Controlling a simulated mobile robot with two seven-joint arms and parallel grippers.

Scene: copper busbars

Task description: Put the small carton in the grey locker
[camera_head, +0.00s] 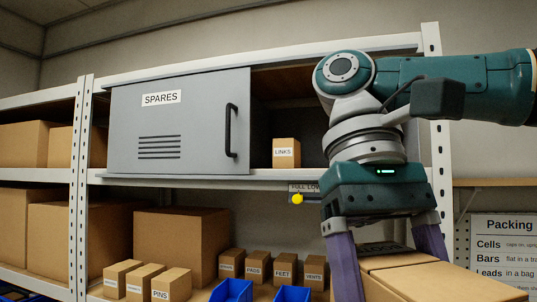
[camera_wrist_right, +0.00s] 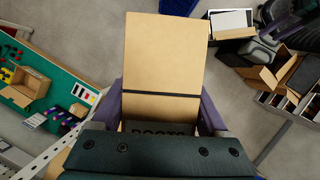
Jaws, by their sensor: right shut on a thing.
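The grey locker (camera_head: 205,120) stands on the upper shelf, with a SPARES label and a black handle on its front panel. To the right of the panel a grey-walled opening shows, partly hidden by my right arm. A small carton (camera_head: 286,152) marked LINKS stands upright at this opening, near the shelf edge. My right gripper (camera_head: 388,270) has its purple fingers shut on a larger brown carton (camera_head: 440,280), low in front of the shelving. In the right wrist view this carton (camera_wrist_right: 162,60) lies between the fingers, its dark lettering partly hidden. My left gripper is out of view.
Several small cartons (camera_head: 284,268) and blue bins (camera_head: 232,291) stand on the lower shelf, with larger boxes (camera_head: 180,243) behind. A yellow knob (camera_head: 297,199) hangs under the upper shelf edge beside a partly hidden label. A white upright (camera_head: 434,110) stands behind my right arm.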

